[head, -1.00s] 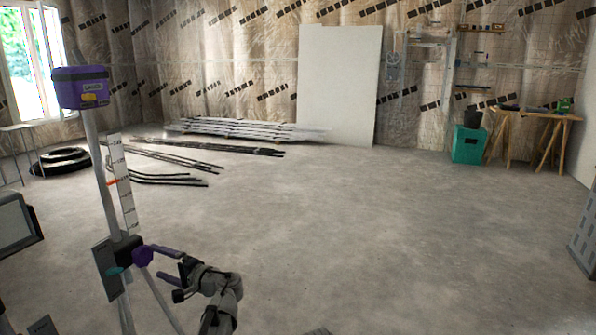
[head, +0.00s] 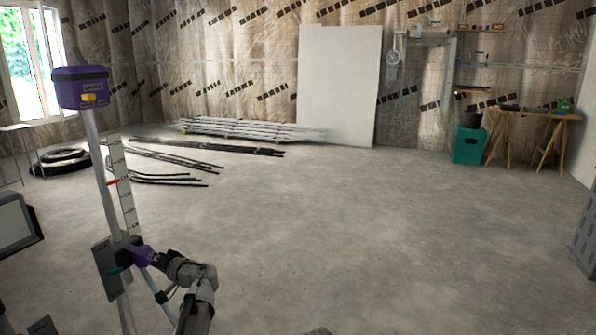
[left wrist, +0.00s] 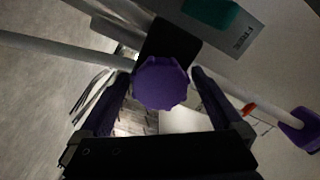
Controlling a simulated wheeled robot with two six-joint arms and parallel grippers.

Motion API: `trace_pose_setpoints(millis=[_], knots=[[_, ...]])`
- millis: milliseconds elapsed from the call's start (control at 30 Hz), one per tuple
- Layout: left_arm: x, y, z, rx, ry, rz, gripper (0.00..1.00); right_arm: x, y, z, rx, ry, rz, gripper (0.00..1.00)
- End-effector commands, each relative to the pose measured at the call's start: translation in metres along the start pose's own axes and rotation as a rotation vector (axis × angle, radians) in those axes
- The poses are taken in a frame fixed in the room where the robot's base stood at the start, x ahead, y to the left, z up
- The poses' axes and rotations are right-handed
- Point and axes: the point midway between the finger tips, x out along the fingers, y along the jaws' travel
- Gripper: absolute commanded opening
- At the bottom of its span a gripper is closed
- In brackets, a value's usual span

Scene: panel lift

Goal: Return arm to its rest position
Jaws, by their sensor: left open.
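My left gripper (head: 147,256) is at the lower left of the head view, at the mast of a laser stand. Its jaws are open. In the left wrist view a purple faceted knob (left wrist: 161,83) sits between the two spread fingers, with a gap visible on the right; contact on the left is unclear. The stand's pole (head: 97,160) carries a purple laser unit (head: 81,88) on top and a white graduated scale (head: 121,185) with a red mark. In the head view the gripper largely covers the knob. My right gripper is not in view.
A large white panel (head: 337,88) leans on the back wall. Stacked metal profiles (head: 245,129) and dark bars (head: 175,158) lie on the floor. A teal bin (head: 468,145) and a trestle workbench (head: 535,114) stand at the back right. The middle floor is clear.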

Motion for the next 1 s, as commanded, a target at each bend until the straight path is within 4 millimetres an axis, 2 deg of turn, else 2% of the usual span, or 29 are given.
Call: trace_pose_setpoints(millis=[400,700,1000], knots=[[-0.081,0.0,0.001,-0.006,0.003,0.002,1.0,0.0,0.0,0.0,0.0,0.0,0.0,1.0],[-0.078,0.0,0.001,0.226,0.008,-0.004,1.0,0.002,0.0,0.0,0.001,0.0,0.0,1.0],[-0.078,0.0,0.001,0.308,0.011,-0.006,1.0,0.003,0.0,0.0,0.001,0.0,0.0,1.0]])
